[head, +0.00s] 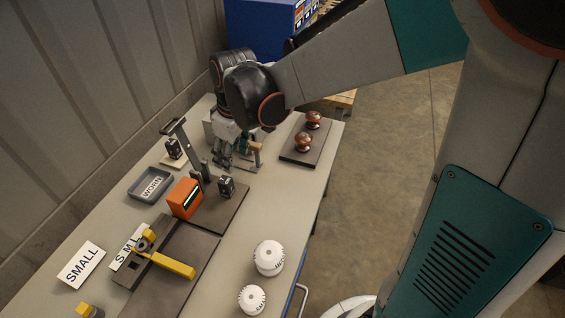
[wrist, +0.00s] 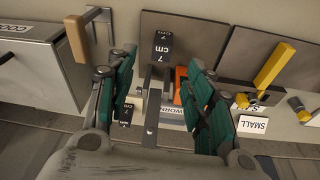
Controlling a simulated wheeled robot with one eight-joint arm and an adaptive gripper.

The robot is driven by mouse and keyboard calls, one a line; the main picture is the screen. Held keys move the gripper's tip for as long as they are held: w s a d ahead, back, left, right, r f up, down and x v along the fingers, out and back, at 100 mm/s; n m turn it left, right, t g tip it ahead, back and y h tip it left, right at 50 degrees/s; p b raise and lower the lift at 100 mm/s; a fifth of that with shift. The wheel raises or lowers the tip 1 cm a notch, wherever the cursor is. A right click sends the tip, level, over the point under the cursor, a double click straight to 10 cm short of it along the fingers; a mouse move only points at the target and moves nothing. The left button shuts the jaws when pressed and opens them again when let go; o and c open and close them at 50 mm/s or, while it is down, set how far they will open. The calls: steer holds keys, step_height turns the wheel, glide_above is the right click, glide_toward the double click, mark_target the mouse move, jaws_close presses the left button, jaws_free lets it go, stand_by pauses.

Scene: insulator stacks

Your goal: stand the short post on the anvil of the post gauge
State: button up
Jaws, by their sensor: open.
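The post gauge has a dark base plate (head: 233,208), an orange box with a lit display (head: 184,198) and a tall grey upright (head: 183,141). One black block marked "7 cm" (head: 226,186) stands on that plate; it also shows in the wrist view (wrist: 162,48). A similar black block (head: 174,148) stands on a cream pad beside the upright, and appears by the left finger in the wrist view (wrist: 126,114). I cannot tell which thing is the short post. My gripper (head: 232,162) is open above the gauge's far end; in the wrist view its fingers (wrist: 160,65) are apart and hold nothing.
A grey box (wrist: 40,75) with a wooden-handled arm (wrist: 75,24) is close to my gripper. Brown knobs stand on a dark board (head: 294,157). White ribbed pieces (head: 268,258) stand at the front edge. A grey WORN tray (head: 138,193) and yellow-armed gauge (head: 172,265) lie nearer.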

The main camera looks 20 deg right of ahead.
steer(key=s+d+r+m+t, duration=0.2)
steer(key=s+d+r+m, duration=0.2)
steer(key=s, duration=0.4)
steer(key=s+d+r+m+t+h, duration=0.1)
steer(key=s+d+r+m+t, duration=0.2)
steer(key=s, duration=0.6)
steer(key=shift+d+r+m, duration=0.4)
steer(key=shift+d+r, duration=0.05)
steer(key=shift+d, duration=0.4)
